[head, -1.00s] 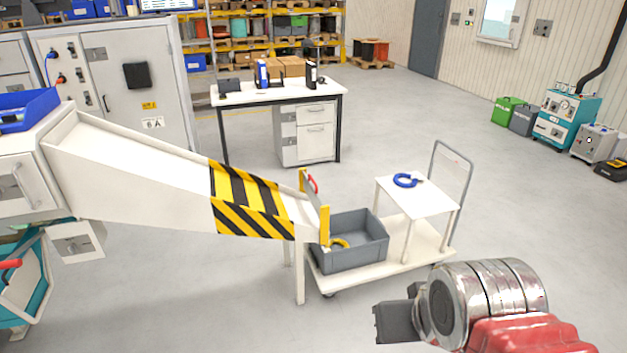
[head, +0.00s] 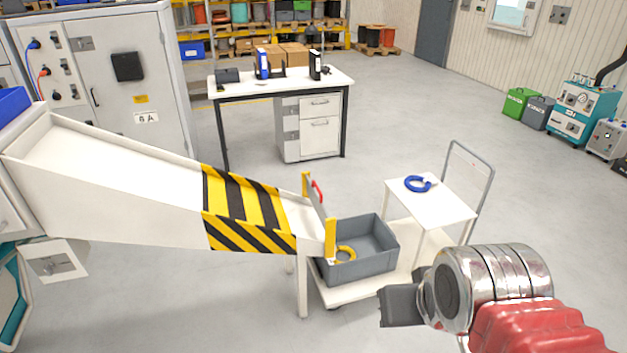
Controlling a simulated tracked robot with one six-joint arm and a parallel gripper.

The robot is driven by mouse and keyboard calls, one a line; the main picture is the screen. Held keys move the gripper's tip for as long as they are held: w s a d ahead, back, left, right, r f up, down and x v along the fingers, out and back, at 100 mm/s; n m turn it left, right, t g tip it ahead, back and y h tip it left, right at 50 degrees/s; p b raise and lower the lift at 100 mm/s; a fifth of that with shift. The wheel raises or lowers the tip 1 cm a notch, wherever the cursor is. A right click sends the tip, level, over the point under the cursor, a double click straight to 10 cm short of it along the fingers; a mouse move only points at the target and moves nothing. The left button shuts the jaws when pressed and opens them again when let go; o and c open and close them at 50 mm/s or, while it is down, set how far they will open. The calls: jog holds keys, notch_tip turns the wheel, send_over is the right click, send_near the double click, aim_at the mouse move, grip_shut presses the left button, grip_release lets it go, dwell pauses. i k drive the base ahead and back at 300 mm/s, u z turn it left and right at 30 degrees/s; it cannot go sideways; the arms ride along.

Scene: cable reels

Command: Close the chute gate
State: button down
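The white chute (head: 110,175) slopes down to the right, with a black-and-yellow striped band (head: 245,210) near its lower end. The chute gate (head: 319,207) stands at that end, a grey plate between two yellow posts with a red handle (head: 318,191) near its top. I cannot tell how far its lower edge is from the chute floor. My gripper (head: 398,306) is to the right of and below the gate in the picture, apart from it. Its dark fingers show side-on, so their opening is hidden. I see nothing held.
A grey bin (head: 374,258) with a yellow ring (head: 345,254) in it sits on a cart under the chute end. The cart's white raised top (head: 440,207) holds a blue ring (head: 417,184). A desk (head: 230,90) stands behind. Open floor lies at right.

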aim_at(316, 201)
jog(key=u, duration=0.2)
jog(key=i, duration=0.7)
jog(key=u, duration=0.9)
jog(key=i, duration=0.65)
jog(key=u, duration=0.45)
